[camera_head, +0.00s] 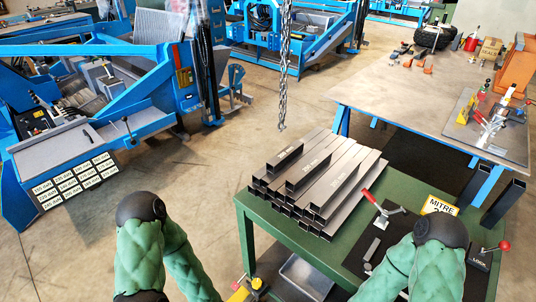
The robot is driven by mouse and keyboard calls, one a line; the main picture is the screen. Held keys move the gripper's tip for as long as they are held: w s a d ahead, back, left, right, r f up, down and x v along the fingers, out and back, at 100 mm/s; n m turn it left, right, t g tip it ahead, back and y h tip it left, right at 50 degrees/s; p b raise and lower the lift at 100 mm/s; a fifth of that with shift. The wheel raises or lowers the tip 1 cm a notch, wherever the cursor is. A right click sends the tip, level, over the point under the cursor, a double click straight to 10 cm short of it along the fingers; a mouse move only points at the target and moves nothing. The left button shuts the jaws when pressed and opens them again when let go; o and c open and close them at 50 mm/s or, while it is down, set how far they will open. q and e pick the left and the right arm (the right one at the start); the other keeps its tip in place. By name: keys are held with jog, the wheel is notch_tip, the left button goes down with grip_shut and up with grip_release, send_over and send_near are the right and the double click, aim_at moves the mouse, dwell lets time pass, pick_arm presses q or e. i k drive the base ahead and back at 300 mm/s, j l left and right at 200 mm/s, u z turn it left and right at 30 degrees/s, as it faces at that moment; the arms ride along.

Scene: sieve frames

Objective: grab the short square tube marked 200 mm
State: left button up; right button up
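A stack of dark square tubes (345,185) lies on the green table (290,238), open ends facing the front. Two shorter tubes lie on top: one at the back left (286,155) and one nearer the middle (309,170). Small pale markings show on some tubes, but I cannot read which says 200 mm. My two arms, in green padded sleeves, come in at the bottom left and bottom right. Both grippers are out of the picture, below its lower edge, so nothing shows of what they hold.
A black mat with a red-handled clamp (384,212) and a yellow MITRE sign (440,206) lies right of the stack. Two dark upright tubes (503,203) stand beyond. A chain (284,70) hangs behind the stack. A large workbench (400,95) stands at back right.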

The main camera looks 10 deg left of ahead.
aim_at(273, 165)
jog(key=j+u, duration=0.3)
jog(key=i+j+u, duration=0.1)
jog(key=j+u, duration=0.2)
jog(key=j, duration=0.2)
jog(key=i+j+u, duration=0.15)
jog(key=j+u, duration=0.15)
jog(key=i+j+u, duration=0.15)
jog(key=i+j, duration=0.15)
jog(key=i+j+u, duration=0.15)
jog(key=i, duration=0.35)
jog(key=i+j+u, duration=0.1)
jog(key=i+j, duration=0.25)
jog(key=i+j+u, duration=0.15)
jog(key=i, duration=0.3)
jog(key=i+l+z, duration=0.1)
jog(key=i+z, duration=0.25)
jog(key=z, duration=0.15)
jog(key=i+j+z, duration=0.1)
jog(key=i+z, duration=0.35)
jog(key=i+j+z, duration=0.15)
jog(key=z, duration=0.35)
jog(key=i+l+z, duration=0.1)
jog(key=z, duration=0.35)
jog(key=i+z, duration=0.45)
jog(key=i+j+z, duration=0.1)
jog(key=z, duration=0.35)
jog(key=i+j+z, duration=0.15)
jog(key=z, duration=0.3)
jog(key=i+j+z, duration=0.2)
jog(key=z, duration=0.25)
